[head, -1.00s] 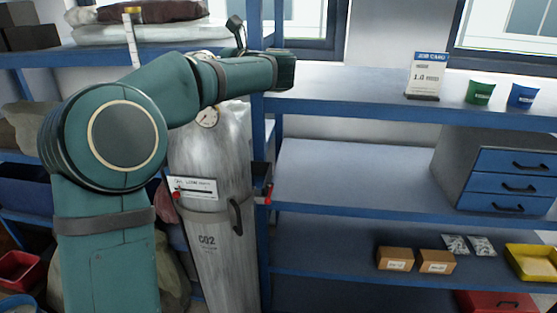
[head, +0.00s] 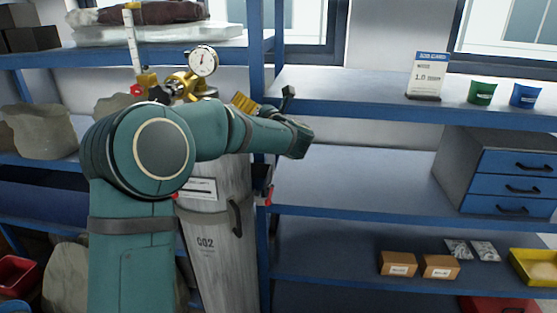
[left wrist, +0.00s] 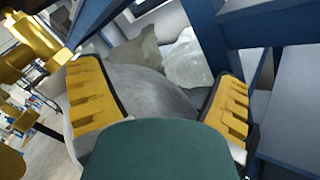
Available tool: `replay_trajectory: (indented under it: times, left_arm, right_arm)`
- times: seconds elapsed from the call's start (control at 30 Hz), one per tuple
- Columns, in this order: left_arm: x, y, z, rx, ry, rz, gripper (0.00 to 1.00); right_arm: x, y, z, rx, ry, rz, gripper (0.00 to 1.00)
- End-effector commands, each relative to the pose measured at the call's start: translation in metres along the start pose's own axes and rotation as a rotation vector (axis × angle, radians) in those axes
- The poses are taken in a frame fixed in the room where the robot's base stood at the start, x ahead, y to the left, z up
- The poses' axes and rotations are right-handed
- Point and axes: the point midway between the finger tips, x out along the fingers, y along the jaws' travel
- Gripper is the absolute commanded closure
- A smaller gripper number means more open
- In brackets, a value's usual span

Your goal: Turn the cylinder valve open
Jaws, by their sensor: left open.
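The grey gas cylinder (head: 215,262) marked CO2 stands upright in the head view, its upper part hidden behind my left arm. Above the arm shows a brass regulator (head: 190,82) with a round white gauge (head: 203,61). A small black part (head: 159,94) is beside the brass; I cannot tell if it is the valve knob. My left gripper (left wrist: 163,108) is open, its yellow pads wide apart, with the cylinder's rounded grey shoulder (left wrist: 145,90) beyond them. Brass fittings (left wrist: 30,50) show at the left of the wrist view, outside the pads. My right gripper is not in view.
A blue shelf rack (head: 400,220) stands close to the cylinder's right. It holds a job card (head: 427,75), green (head: 481,93) and blue (head: 523,95) cups, a drawer unit (head: 500,170) and small boxes (head: 398,264). Sacks (head: 40,130) lie on the left shelf.

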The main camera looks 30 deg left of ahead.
Motion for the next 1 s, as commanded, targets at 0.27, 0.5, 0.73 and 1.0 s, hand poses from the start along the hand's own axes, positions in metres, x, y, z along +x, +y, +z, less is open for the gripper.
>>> replay_trajectory:
  times: [0.27,0.5,0.73,1.0]
  left_arm:
    - [-0.011,-0.048,-0.021,0.184,-0.06,-0.097,0.09]
    - [-0.023,-0.084,-0.04,0.331,-0.114,-0.175,0.09]
    - [-0.035,-0.115,-0.058,0.459,-0.163,-0.246,0.09]
    - [-0.043,-0.134,-0.069,0.538,-0.197,-0.289,0.09]
  right_arm:
    - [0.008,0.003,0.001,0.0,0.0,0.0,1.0]
    - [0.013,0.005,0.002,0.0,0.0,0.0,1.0]
    - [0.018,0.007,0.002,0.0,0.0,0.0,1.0]
    - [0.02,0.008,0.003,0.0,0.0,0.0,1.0]
